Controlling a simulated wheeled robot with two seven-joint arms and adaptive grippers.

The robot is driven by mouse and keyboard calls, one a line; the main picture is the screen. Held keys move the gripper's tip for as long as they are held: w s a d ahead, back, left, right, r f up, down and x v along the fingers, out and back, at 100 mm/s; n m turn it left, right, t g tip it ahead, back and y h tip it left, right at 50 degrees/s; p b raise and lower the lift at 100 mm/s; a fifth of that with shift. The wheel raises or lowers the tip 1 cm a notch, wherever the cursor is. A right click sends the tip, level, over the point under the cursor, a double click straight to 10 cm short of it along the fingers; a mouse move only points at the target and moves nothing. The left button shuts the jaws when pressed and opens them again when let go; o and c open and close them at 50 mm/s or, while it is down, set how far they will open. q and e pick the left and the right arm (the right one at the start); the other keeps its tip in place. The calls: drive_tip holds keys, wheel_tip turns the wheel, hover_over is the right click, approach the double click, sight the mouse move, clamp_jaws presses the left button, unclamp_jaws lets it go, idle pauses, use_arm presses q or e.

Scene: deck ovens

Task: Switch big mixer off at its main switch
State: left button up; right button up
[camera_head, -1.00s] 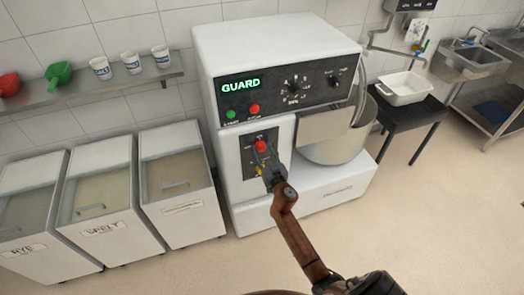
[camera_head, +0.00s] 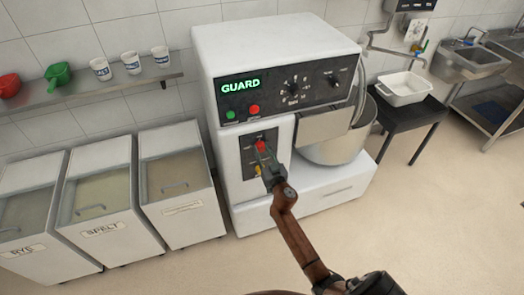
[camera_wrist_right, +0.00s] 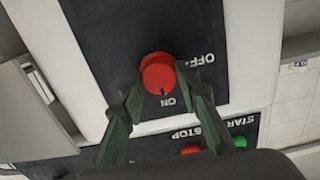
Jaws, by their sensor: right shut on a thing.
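The big mixer (camera_head: 268,45) is white and stands in the middle of the head view, with a green GUARD display. Its main switch, a red round knob (camera_wrist_right: 158,72), sits on a dark plate (camera_wrist_right: 115,30) lettered OFF and ON. A dark mark on the knob's rim lies near ON in the right wrist view. My right gripper (camera_head: 263,156) is at the plate, shut on the knob, with one finger on each side of it. The fingers partly cover the knob in the head view. My left gripper is not in view.
Above the switch are a green start button (camera_head: 231,115) and a red stop button (camera_head: 254,110). The mixer's bowl (camera_head: 338,146) is to the right. Several flour bins (camera_head: 185,205) stand left of the mixer. The floor in front is clear.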

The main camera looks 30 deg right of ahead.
drive_tip(key=n, duration=0.4)
drive_tip(key=shift+a, duration=0.1)
drive_tip(key=n, duration=0.4)
drive_tip(key=shift+f+n+b, duration=0.1)
drive_tip(key=shift+n+b, duration=0.2)
drive_tip(key=shift+b, duration=0.05)
drive_tip(key=n, duration=0.4)
drive_tip(key=shift+a+n, duration=0.1)
drive_tip(key=shift+n, duration=0.2)
drive_tip(key=shift+f+n+b, duration=0.1)
drive_tip(key=shift+n+b, duration=0.25)
drive_tip(key=shift+n, duration=1.95)
drive_tip(key=o, duration=1.1)
drive_tip(key=shift+o, duration=0.2)
